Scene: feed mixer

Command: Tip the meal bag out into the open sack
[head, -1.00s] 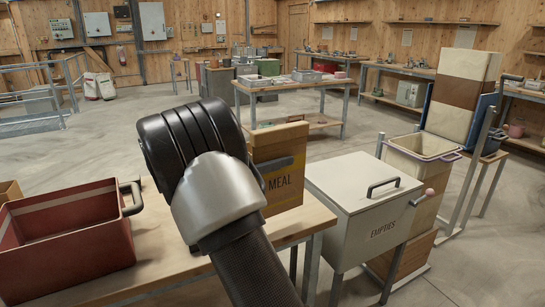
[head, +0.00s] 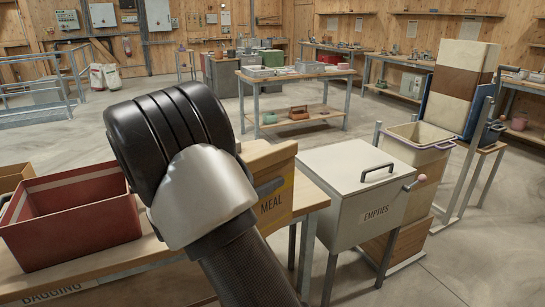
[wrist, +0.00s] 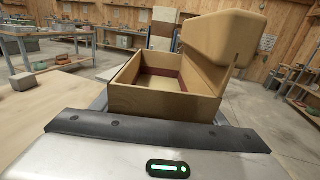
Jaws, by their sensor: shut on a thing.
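The meal bag (head: 275,203), tan and box-shaped with the word MEAL on its side, is at the right end of the near bench, partly hidden by my arm. My gripper (head: 268,187) is shut on it; only a dark piece of finger shows beside the bag. In the wrist view the bag (wrist: 165,105) is ahead of the gripper, with its top open and a dark red band inside. I cannot tell whether it touches the bench. The open sack (head: 418,145), cream with a purple rim, hangs upright to the right, apart from the bag.
A pale bin (head: 345,185) marked EMPTIES, with a closed handled lid, stands between the bag and the sack. A red crate (head: 75,215) sits on the bench at left. A striped cream-and-brown panel (head: 458,85) rises behind the sack. Open floor lies beyond.

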